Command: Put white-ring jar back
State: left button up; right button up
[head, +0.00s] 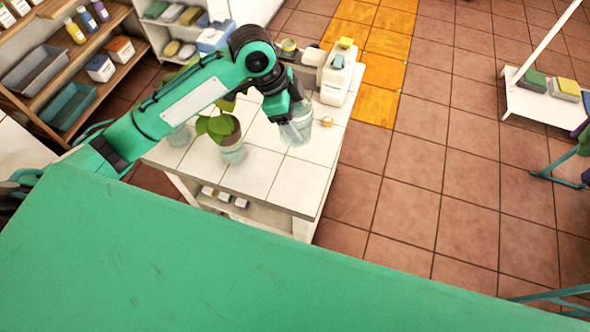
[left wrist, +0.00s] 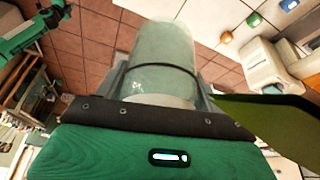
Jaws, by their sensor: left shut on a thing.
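My left gripper (head: 297,132) is shut on a clear greenish glass jar (head: 300,124) over the right part of the white tiled table (head: 265,175). In the left wrist view the jar (left wrist: 165,55) lies between the fingers, with a thin dark line around it and a pale band near the palm. I cannot tell for sure whether that band is a white ring. I cannot tell whether the jar touches the table. My right gripper is not in view.
A wooden shelf (head: 95,65) with bottles and bins is at the left. Tiled floor (head: 430,150) is open at right.

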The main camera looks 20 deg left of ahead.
pick_arm(q)
notch_tip(320, 180, down, 19)
jog(key=p, duration=0.3)
jog(key=shift+a+f+p, duration=0.1)
jog(key=shift+f+p, duration=0.1)
jog(key=shift+p, duration=0.15)
jog(key=shift+f, duration=0.1)
jog(key=o, duration=1.3)
jog(key=shift+s, duration=0.1)
jog(key=shift+o, duration=0.2)
jog(key=b+v, duration=0.2)
jog(key=v, duration=1)
